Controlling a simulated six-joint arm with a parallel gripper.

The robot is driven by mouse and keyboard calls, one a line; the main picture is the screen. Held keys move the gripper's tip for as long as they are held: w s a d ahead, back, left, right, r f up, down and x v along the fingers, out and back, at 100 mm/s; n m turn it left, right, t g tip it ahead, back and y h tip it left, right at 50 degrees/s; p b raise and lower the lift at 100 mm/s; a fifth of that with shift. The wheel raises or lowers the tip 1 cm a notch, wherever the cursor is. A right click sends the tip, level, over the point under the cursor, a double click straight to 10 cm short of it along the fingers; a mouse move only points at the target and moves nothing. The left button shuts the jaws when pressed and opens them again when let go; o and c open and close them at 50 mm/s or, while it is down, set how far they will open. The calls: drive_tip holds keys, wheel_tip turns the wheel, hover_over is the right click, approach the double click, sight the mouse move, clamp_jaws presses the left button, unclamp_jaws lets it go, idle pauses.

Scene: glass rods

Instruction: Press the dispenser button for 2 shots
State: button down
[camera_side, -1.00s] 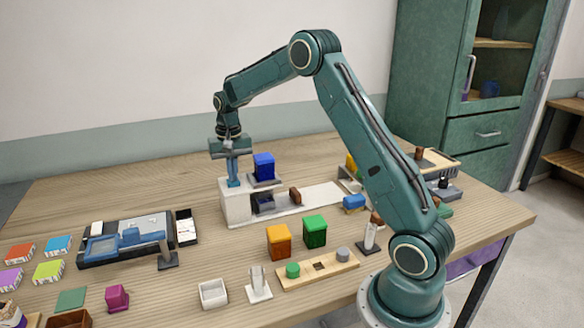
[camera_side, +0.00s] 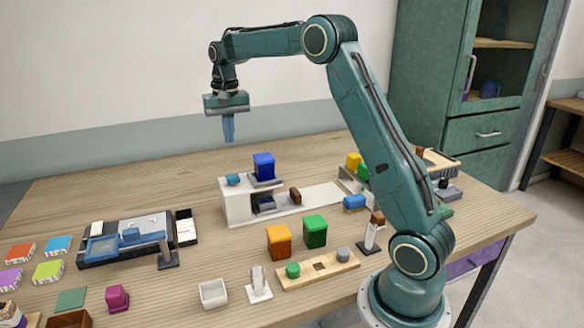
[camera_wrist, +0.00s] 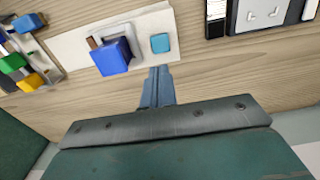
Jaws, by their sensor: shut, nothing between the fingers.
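The dispenser (camera_side: 237,206) is a white block with a long flat base on the table. Its light-blue button (camera_side: 233,179) is on top at the left, and it also shows in the wrist view (camera_wrist: 160,43). A dark blue cube-like hopper (camera_side: 264,165) sits on the dispenser beside the button; the wrist view shows it too (camera_wrist: 112,56). My gripper (camera_side: 229,138) is shut and empty, pointing down in the air well above the button, apart from it. In the wrist view the closed fingers (camera_wrist: 159,72) show just below the button.
Orange (camera_side: 279,240) and green (camera_side: 315,231) blocks stand in front of the dispenser, near a wooden strip (camera_side: 300,280). A black-framed tray (camera_side: 105,252) lies to the left. A small blue item (camera_side: 354,202) is at the right. The table behind the dispenser is clear.

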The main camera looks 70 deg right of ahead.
drive_tip(key=shift+r, duration=1.2)
drive_tip(key=s+a+r+n+t, duration=0.1)
drive_tip(key=s+a+r+n, duration=0.1)
drive_tip(key=s+a+r, duration=0.4)
drive_tip(key=s+a+r+n+t, duration=0.1)
drive_tip(key=s+a+n+t, duration=0.15)
drive_tip(key=s+a, duration=0.55)
drive_tip(key=s+a+f+n+t, duration=0.1)
drive_tip(key=s+a+f+n, duration=0.1)
drive_tip(key=s, duration=0.6)
drive_tip(key=s+a+f+n+t, duration=0.1)
drive_tip(key=s+a+f+n, duration=0.1)
drive_tip(key=s, duration=0.7)
wheel_tip(320, 180, down, 2)
drive_tip(key=shift+s+a+f, duration=0.15)
drive_tip(key=shift+a+f, duration=0.1)
drive_tip(key=shift+a, duration=0.35)
drive_tip(key=shift+n, duration=0.25)
